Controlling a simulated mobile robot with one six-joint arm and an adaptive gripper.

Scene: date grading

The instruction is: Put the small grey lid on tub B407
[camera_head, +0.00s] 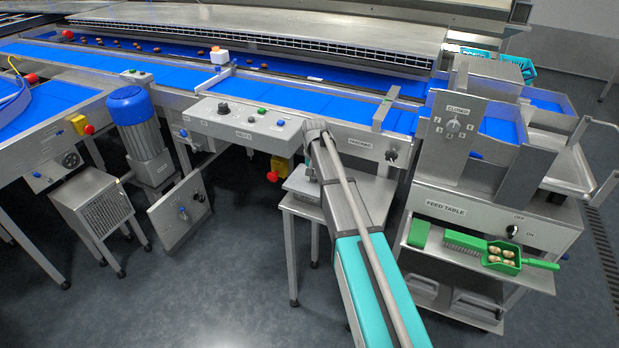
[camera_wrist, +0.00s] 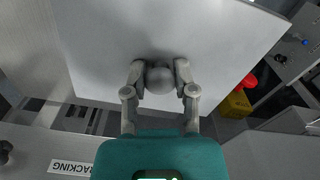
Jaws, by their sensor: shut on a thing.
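My gripper (camera_wrist: 160,75) is shut on a small, round grey piece (camera_wrist: 160,81), which I take to be the small grey lid or its knob. Behind it lies a broad, flat, light grey plate (camera_wrist: 105,35); I cannot tell whether the piece touches it. In the head view my arm reaches to the machine's front, above a low steel stand. A flat grey slab (camera_head: 300,184) shows beside my arm over this stand. The fingertips and the held piece are hidden there. No tub with a readable B407 label shows in either view.
The control panel (camera_head: 245,122) and the blue conveyor (camera_head: 290,97) lie just behind my arm. A yellow box with a red button (camera_head: 277,170) hangs left of my gripper. The feed table (camera_head: 490,210) stands at right, with a green scoop (camera_head: 505,258) on its shelf. Open floor lies front left.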

